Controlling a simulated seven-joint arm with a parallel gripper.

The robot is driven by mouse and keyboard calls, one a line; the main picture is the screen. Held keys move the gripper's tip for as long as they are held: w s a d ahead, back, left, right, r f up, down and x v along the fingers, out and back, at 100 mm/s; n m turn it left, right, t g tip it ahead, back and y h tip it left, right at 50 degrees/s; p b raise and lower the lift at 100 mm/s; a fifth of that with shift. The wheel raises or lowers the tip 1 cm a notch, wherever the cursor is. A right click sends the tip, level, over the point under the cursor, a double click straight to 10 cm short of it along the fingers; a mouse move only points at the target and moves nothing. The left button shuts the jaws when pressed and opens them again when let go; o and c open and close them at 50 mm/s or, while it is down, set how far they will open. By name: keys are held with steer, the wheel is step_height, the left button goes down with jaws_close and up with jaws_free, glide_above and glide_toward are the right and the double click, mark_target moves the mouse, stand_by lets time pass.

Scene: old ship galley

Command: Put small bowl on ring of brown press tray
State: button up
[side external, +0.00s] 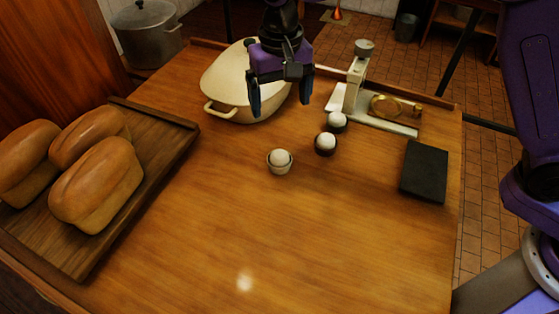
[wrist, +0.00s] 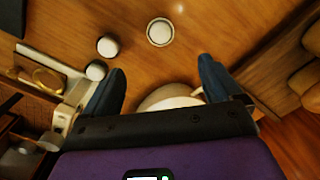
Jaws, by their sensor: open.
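A small light bowl (side external: 280,169) holding a white rounded item stands on the table; it also shows in the wrist view (wrist: 150,36). A dark small bowl (side external: 325,150) and another small bowl (side external: 337,128) stand behind it to the right, each with a similar white item. The press (side external: 354,88) has a cream base tray (side external: 402,129) bearing a brass-coloured ring (side external: 374,106); no brown tray is evident. My gripper (side external: 279,106) is open and empty, above the front of the large cream pot and behind the small bowls. Both fingers (wrist: 158,88) show in the wrist view.
The large cream pot (side external: 224,82) with a side handle stands at the table's back. A dark slab (side external: 424,171) lies near the right edge. Bread loaves (side external: 97,185) sit on a wooden board (side external: 150,170) at left. The table's front middle is clear.

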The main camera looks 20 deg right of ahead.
mark_target(279, 155)
steer(key=f, duration=1.7)
steer(key=shift+w+f, duration=0.2)
steer(key=c, duration=1.3)
steer(key=shift+o, duration=0.2)
steer(key=shift+r, duration=0.1)
steer(key=shift+r, duration=0.1)
